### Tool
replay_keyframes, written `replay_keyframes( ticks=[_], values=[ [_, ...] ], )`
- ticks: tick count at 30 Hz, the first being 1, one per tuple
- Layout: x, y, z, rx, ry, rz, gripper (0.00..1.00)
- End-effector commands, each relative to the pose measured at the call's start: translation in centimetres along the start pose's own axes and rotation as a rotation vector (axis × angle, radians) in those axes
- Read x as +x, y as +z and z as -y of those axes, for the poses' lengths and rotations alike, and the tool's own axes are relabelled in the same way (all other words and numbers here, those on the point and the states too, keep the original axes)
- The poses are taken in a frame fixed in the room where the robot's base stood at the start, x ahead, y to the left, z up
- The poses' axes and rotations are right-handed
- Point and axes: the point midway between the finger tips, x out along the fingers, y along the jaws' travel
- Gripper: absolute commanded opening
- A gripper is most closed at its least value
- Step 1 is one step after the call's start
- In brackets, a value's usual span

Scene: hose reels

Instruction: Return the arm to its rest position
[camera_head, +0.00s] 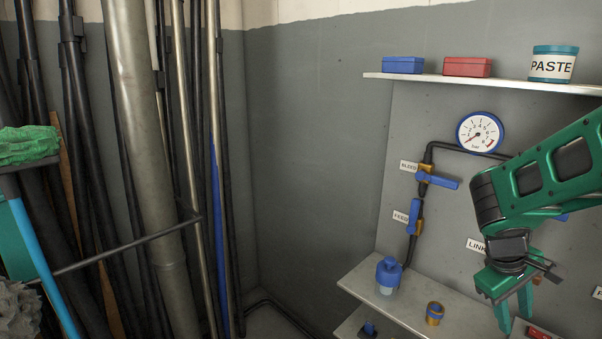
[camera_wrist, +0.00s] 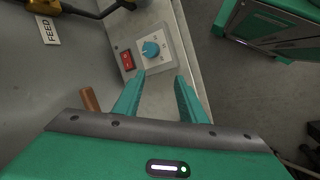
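My gripper (camera_head: 514,309) hangs at the lower right of the head view, pointing down from my green arm, in front of the panel and over the lower shelf (camera_head: 375,280). In the wrist view its two teal fingers (camera_wrist: 160,98) are spread apart with nothing between them. Beyond the fingertips, a small box with a blue knob (camera_wrist: 152,49) and a red switch (camera_wrist: 127,60) sits on the shelf. I cannot tell the exact gap between fingertips and box.
A pressure gauge (camera_head: 480,132), a BLEED valve (camera_head: 437,180) and a FEED valve (camera_head: 415,216) are on the wall panel. An upper shelf (camera_head: 500,83) holds a PASTE tin (camera_head: 553,64). A blue-capped bottle (camera_head: 388,276) stands on the lower shelf. Pipes (camera_head: 150,150) crowd the left.

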Motion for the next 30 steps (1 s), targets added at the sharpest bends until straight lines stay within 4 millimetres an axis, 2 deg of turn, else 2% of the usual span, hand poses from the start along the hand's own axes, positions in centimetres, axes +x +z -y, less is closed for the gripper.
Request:
replay_keyframes(
  ticks=[1, 6, 12, 15, 21, 30],
  values=[
    [-0.4, 1.5, 0.3, 0.082, -0.051, -0.008, 0.38],
    [-2.3, 5.6, 2.4, 0.335, -0.212, -0.01, 0.38],
    [-4.8, 9.9, 4.9, 0.587, -0.355, 0.006, 0.38],
    [-5.8, 11.4, 6.0, 0.671, -0.397, 0.018, 0.38],
    [-6.6, 12.7, 7.0, 0.746, -0.434, 0.035, 0.38],
    [-6.7, 12.8, 7.1, 0.749, -0.436, 0.036, 0.38]
  ],
)
